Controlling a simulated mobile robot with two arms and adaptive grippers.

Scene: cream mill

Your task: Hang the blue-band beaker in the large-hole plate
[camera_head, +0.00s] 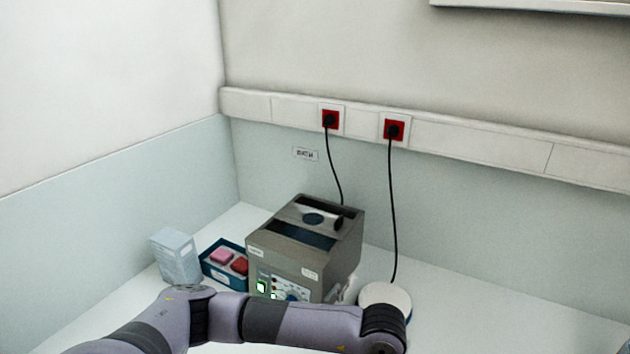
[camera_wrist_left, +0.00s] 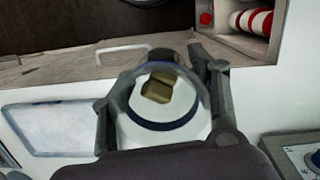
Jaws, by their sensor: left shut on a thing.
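In the left wrist view my left gripper (camera_wrist_left: 162,104) is shut on the blue-band beaker (camera_wrist_left: 150,125), with one finger on each side of it. The beaker is clear and pale, has a dark blue band, and shows tan chunks inside. In the head view my left arm crosses the bottom; its gripper and the beaker are hidden or out of frame. The grey bath (camera_head: 342,262) stands on the counter behind my arm. My right gripper is not in view.
Left of the bath are a blue tray (camera_head: 212,276) with pink and red blocks and a pale box (camera_head: 175,257). A round white device (camera_head: 386,294) stands at its right. Two black cords hang from red wall sockets. The counter farther right looks clear.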

